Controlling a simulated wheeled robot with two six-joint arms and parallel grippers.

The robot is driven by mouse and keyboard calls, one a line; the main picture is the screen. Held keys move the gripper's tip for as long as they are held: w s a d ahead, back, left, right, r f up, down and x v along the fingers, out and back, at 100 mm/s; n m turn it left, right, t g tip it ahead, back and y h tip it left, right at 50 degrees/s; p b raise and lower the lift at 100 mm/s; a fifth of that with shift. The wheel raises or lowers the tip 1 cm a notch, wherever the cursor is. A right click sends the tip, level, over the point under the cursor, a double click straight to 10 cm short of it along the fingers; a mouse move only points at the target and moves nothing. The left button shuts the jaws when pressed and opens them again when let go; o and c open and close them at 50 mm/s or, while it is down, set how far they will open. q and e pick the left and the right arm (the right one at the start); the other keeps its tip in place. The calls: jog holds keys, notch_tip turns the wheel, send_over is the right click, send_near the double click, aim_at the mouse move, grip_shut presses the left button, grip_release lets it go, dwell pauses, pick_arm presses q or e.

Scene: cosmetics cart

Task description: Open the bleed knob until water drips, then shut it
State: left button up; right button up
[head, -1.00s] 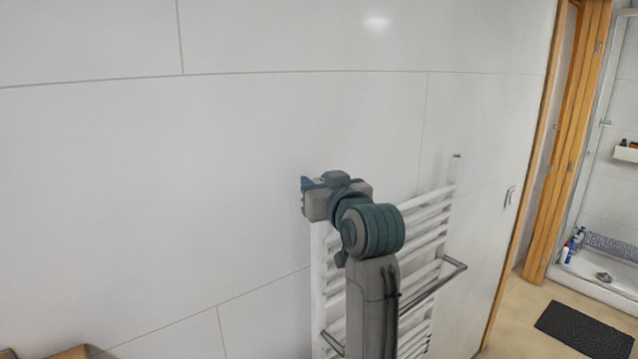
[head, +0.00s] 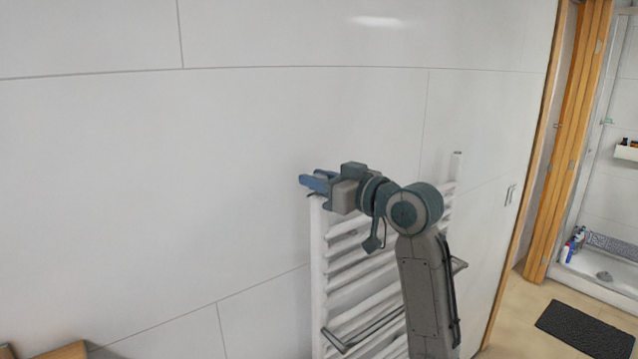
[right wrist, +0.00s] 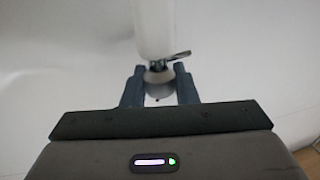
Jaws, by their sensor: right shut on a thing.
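The white towel radiator (head: 318,262) stands against the wall. My right gripper (head: 306,184) is at its top left corner, fingers pointing left; they hide the fitting there in the head view. In the right wrist view, a white radiator tube (right wrist: 153,28) ends in a small metal fitting with a thin spout-like piece (right wrist: 181,55) sticking out to the right. The grey round bleed knob (right wrist: 158,79) sits between the two fingers of my right gripper (right wrist: 158,90), which is shut on it. A tiny dark spot shows just below the knob; I cannot tell whether it is water. My left gripper is out of view.
A towel rail (head: 372,330) juts from the radiator's front. The white wall (head: 150,200) left of it is bare. A wooden door frame (head: 570,140), a shower tray and a dark mat (head: 590,331) are at the right. A wooden edge (head: 62,352) shows at bottom left.

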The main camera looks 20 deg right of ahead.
jog(key=n+g+y+b, duration=0.4)
jog(key=n+g+y, duration=0.1)
jog(key=shift+f+y, duration=0.1)
jog(key=shift+y, duration=0.3)
jog(key=shift+n+g+y+b, duration=0.75)
jog(key=shift+n+g, duration=0.25)
jog(key=shift+g, duration=0.5)
jog(key=shift+r, duration=0.2)
jog(key=o, duration=1)
jog(key=shift+c, duration=0.2)
jog(key=shift+f, duration=0.1)
jog(key=shift+s+d+b, duration=0.1)
jog(key=shift+d+b, duration=0.15)
jog(key=shift+b, duration=0.05)
jog(key=b+v, duration=0.5)
jog(key=v, duration=0.5)
